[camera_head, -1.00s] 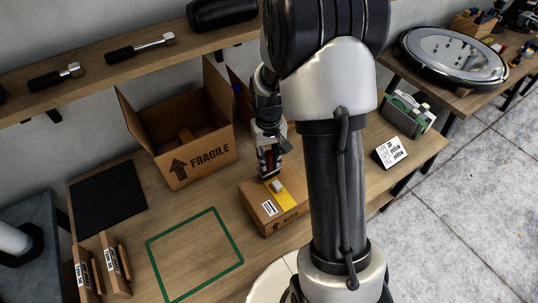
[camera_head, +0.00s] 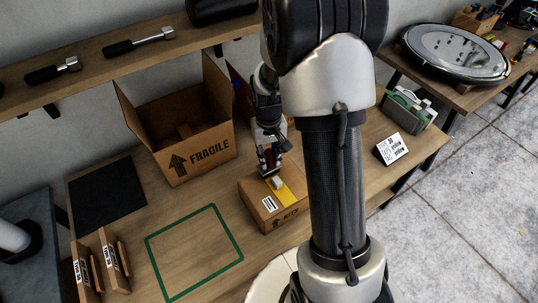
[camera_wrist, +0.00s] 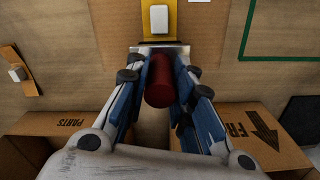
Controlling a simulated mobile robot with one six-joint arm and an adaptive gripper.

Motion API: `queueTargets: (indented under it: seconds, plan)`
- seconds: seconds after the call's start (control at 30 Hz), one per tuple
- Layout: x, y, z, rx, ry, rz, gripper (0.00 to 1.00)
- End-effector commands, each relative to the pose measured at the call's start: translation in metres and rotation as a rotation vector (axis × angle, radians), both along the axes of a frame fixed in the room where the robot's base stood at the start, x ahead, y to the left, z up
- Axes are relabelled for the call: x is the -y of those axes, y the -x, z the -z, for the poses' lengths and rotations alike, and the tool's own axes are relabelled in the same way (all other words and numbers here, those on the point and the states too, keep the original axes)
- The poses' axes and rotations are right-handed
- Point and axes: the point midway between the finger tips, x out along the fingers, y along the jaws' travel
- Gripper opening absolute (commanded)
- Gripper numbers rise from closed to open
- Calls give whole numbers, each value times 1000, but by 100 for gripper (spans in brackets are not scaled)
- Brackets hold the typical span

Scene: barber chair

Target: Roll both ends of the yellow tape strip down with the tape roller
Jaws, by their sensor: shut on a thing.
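The yellow tape strip (camera_head: 287,198) runs across the top of a small cardboard box (camera_head: 256,192) with a white label. It also shows at the top of the wrist view (camera_wrist: 177,30). My gripper (camera_head: 270,168) is over the far part of this box. In the wrist view my gripper (camera_wrist: 158,88) is shut on the red handle (camera_wrist: 159,80) of the tape roller. The far end of the strip is partly hidden by my gripper.
An open box marked FRAGILE (camera_head: 205,158) stands behind and left. A green square outline (camera_head: 240,245) encloses bare table at front left. Small upright boxes (camera_head: 116,262) stand further left. A white printed card (camera_head: 392,148) and a green-grey item (camera_head: 412,110) are to the right.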

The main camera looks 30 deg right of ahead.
Motion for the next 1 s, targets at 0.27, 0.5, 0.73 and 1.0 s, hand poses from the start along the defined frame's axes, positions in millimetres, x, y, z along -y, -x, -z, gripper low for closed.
queueTargets:
  seconds: [0.27,0.5,0.73,1.0]
  plan:
    - [0,0,4,0,0,0,0]
    - [0,0,7,0,0,0,0]
    - [0,0,8,0,0,0,0]
    - [0,0,8,-1,0,0,0]
